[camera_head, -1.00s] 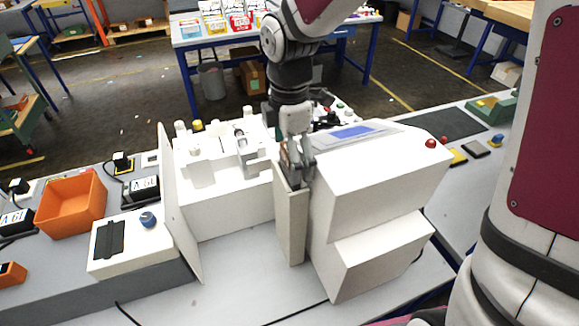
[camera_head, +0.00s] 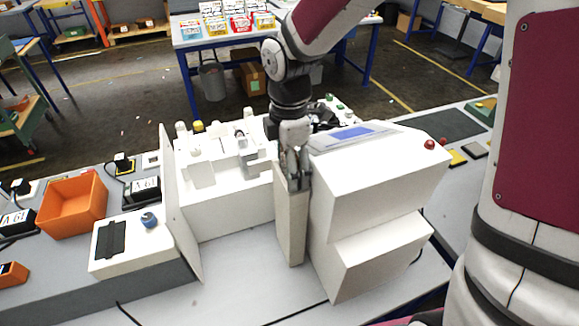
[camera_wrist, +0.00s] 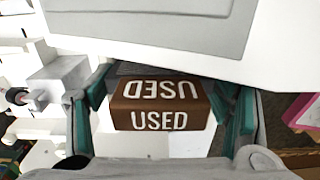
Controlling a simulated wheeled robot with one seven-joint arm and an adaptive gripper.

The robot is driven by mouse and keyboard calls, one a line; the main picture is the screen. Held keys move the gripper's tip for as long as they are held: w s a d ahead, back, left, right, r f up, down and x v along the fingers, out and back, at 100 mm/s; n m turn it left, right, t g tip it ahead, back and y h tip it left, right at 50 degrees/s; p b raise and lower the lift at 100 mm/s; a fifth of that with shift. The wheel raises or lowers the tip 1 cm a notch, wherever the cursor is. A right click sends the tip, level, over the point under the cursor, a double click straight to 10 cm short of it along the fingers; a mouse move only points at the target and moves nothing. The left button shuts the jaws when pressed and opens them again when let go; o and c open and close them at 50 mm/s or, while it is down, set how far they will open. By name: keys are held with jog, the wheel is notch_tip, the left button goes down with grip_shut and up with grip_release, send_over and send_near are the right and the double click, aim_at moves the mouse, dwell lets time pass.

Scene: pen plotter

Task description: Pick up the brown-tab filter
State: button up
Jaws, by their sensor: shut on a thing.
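The brown tab (camera_wrist: 160,105) shows in the wrist view between my teal finger pads. Its top and front faces carry the word USED in white. My gripper (camera_wrist: 160,112) is shut on this tab. In the head view my gripper (camera_head: 294,180) points down at the left side of the white machine (camera_head: 375,185), at the upper end of an upright pale panel (camera_head: 291,228). My fingers mostly hide the tab there. I cannot tell how much of the filter lies below the tab.
A thin white panel (camera_head: 182,215) stands upright on the left. The machine's body with white fittings (camera_head: 215,165) is close behind my gripper. An orange bin (camera_head: 72,205) and a box with a blue knob (camera_head: 132,245) sit at left. Grey bench top is clear in front.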

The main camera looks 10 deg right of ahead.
jog(key=shift+r, duration=0.1)
notch_tip(320, 180, up, 18)
jog(key=b, duration=0.1)
dwell(0.5)
